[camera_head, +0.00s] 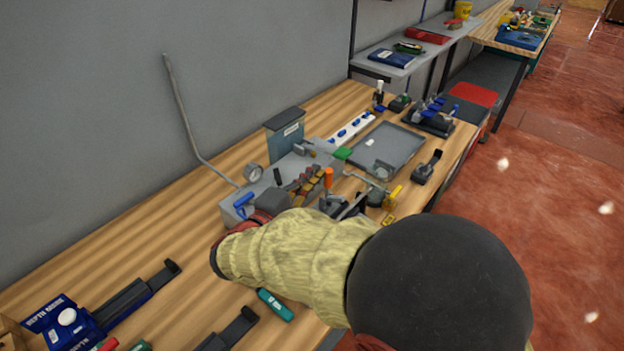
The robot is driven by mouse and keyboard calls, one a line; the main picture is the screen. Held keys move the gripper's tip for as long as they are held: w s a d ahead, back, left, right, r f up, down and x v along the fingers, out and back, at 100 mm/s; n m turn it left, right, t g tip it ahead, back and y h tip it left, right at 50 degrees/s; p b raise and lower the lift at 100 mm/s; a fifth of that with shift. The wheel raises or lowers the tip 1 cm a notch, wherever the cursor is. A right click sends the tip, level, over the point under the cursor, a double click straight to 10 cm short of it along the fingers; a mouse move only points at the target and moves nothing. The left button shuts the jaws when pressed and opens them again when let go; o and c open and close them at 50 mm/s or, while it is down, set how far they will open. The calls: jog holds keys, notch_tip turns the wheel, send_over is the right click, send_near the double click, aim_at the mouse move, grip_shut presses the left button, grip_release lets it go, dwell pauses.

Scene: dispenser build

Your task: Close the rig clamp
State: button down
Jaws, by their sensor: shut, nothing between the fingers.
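The rig (293,168) is a grey block on the wooden bench with a row of brown and red pieces along it. An upright orange handle (328,177) stands at its right end and looks like the clamp's handle. The clamp's base is partly hidden, and I cannot tell its exact position. My arm, in a yellow-green sleeve, reaches across the front of the rig. Dark parts that look like my gripper (353,205) show just past the sleeve, below and right of the orange handle. It is shut and empty; contact with the handle cannot be made out.
A blue-grey bin (285,134) and bent pipe (190,120) stand behind the rig. A grey tray (387,149), a yellow-handled clamp (392,196) and a black tool (426,167) lie to the right. A teal tool (275,305) lies in front. Bare bench (110,235) is at left.

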jog(key=shift+s+d+r+b, duration=0.1)
jog(key=shift+s+d+b, duration=0.2)
jog(key=shift+s+d, duration=0.3)
jog(key=shift+s+d+r+b, duration=0.1)
jog(key=shift+s+d+b, duration=0.2)
jog(key=shift+d, duration=0.4)
jog(key=shift+s+d+f+b, duration=0.1)
jog(key=shift+s+d+b, duration=0.2)
jog(key=shift+s+d, duration=0.3)
jog(key=shift+w+a+r, duration=0.1)
jog(key=shift+w+r, duration=0.1)
jog(key=shift+r, duration=0.05)
jog(key=p, duration=0.3)
send_near(327, 180)
jog(key=shift+w+a+r, duration=0.2)
jog(key=shift+a+r, duration=0.35)
jog(key=shift+w+a+r, duration=0.2)
jog(key=shift+a+r, duration=0.3)
jog(key=shift+r, duration=0.1)
jog(key=shift+d, duration=0.1)
